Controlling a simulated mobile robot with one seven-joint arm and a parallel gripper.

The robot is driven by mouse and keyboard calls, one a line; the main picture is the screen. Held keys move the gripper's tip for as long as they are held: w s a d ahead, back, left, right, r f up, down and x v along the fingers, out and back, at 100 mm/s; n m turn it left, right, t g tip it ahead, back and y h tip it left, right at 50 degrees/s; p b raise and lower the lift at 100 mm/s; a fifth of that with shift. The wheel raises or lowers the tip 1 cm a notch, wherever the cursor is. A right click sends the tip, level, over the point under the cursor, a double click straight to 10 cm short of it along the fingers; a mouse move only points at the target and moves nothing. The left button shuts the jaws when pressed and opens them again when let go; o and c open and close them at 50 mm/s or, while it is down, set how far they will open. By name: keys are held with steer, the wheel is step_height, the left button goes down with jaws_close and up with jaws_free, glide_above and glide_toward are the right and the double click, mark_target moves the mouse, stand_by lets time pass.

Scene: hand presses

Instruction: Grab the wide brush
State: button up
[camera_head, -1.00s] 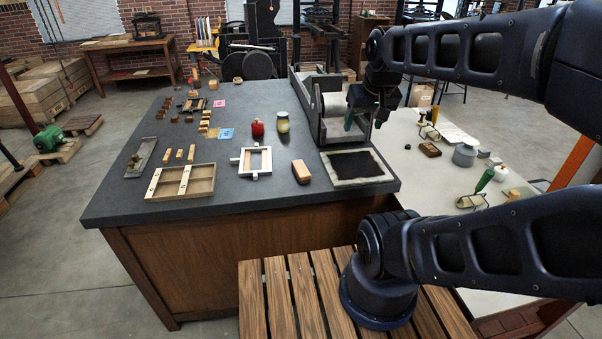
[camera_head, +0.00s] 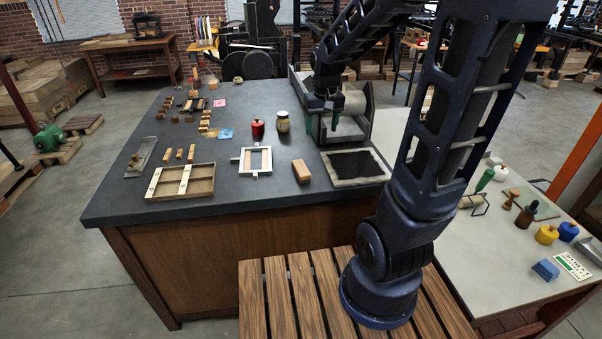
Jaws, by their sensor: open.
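My gripper (camera_head: 328,116) hangs at the end of my arm over the far right part of the dark table, in front of the grey press with a pale roller (camera_head: 355,101). It is open; its fingertips are small and dark in this view, and I see nothing between them. I cannot surely pick out the wide brush. A tan wooden block-like piece (camera_head: 302,171) lies near the front edge of the dark table, but I cannot tell whether it is a brush. My arm hides part of the press and of the pale right table.
The dark table (camera_head: 255,205) also bears a wooden tray (camera_head: 209,181), a white frame (camera_head: 239,160), a red pot (camera_head: 257,129), a jar (camera_head: 283,122) and an inked slab (camera_head: 332,171). The pale right table (camera_head: 470,250) holds pots, a roller and a green-handled tool (camera_head: 485,180).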

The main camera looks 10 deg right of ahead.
steer(key=g, duration=0.2)
glide_toward(301, 167)
steer(key=shift+n, duration=0.3)
steer(key=shift+s+a+f, duration=0.1)
steer(key=shift+s+f, duration=0.05)
steer(key=shift+f, duration=5.1)
steer(key=c, duration=1.1)
steer(key=shift+r, duration=0.1)
